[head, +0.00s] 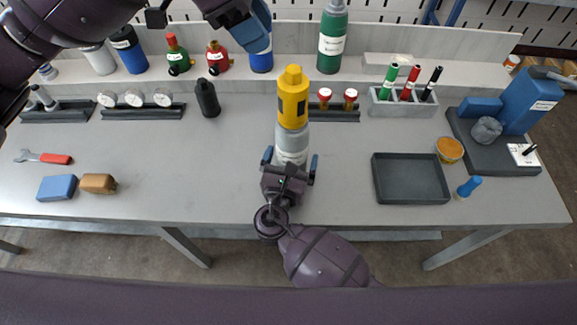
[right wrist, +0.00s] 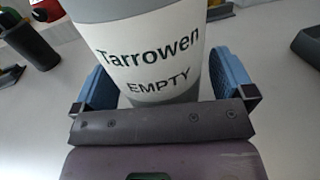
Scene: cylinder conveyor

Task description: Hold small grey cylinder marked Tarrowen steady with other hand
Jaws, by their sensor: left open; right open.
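The small grey cylinder marked Tarrowen (head: 291,143) stands upright on the workbench near its middle, with a yellow cap (head: 293,97) on top. In the right wrist view, its white label (right wrist: 150,55) reads "Tarrowen" and "EMPTY". My right gripper (head: 290,165) is low at the cylinder's near side, open, with a blue finger on each side of it; it also shows in the right wrist view (right wrist: 165,85). My left gripper (head: 256,32) is open and empty, raised high at the top of the head view, behind and left of the yellow cap.
A dark bottle (head: 207,99) and a gauge rack (head: 142,112) stand to the left. A dark empty tray (head: 411,198) lies to the right. A shelf (head: 295,77) with several bottles and cylinders runs along the back. The bench around the cylinder's left side is clear.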

